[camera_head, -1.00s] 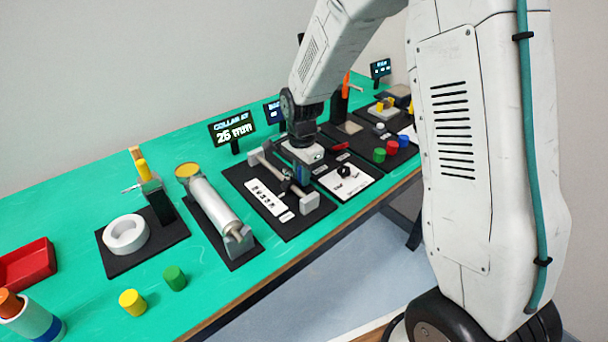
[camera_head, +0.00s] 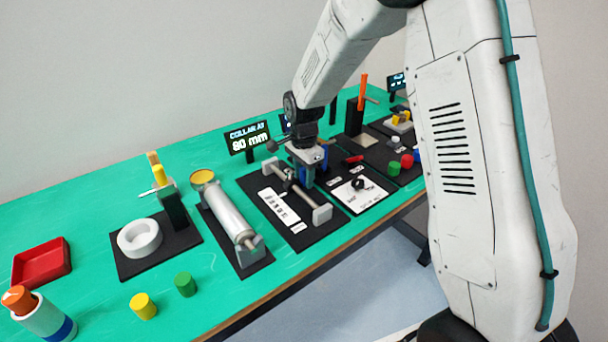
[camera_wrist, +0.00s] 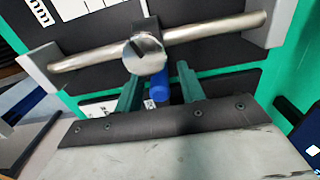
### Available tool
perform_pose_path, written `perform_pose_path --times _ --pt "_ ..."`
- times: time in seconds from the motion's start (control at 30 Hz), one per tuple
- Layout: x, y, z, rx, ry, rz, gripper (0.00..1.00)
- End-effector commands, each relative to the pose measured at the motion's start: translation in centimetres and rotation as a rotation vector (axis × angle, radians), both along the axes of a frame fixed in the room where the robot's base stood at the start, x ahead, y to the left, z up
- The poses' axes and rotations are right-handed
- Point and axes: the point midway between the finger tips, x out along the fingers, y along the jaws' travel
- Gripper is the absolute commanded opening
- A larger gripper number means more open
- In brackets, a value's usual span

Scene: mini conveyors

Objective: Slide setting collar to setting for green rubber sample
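The setting collar (camera_wrist: 145,52) is a silver ring with a dark block behind it and a blue knob (camera_wrist: 158,84) beside it. It sits on a metal rod (camera_wrist: 205,28) between two grey end blocks. In the head view the rod (camera_head: 302,193) spans a black base with a white scale card (camera_head: 267,196); my gripper (camera_head: 300,172) is low over it and partly hides the collar. In the wrist view my gripper's green fingers (camera_wrist: 158,90) stand apart, one on each side of the blue knob, with gaps visible. A green cylinder (camera_head: 185,284) lies on the table.
A collar display (camera_head: 248,138) stands behind the rod; its digits are hard to read. A roller fixture (camera_head: 230,212) and a white ring (camera_head: 139,238) are to the left. A dial card (camera_head: 358,195) and coloured knobs are close on the right.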

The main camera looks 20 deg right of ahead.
Motion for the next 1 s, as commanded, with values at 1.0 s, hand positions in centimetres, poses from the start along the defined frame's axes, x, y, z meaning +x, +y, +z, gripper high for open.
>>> perform_pose_path --times 1.0 --pt "0.0 0.0 7.7 0.0 -0.001 0.001 0.39"
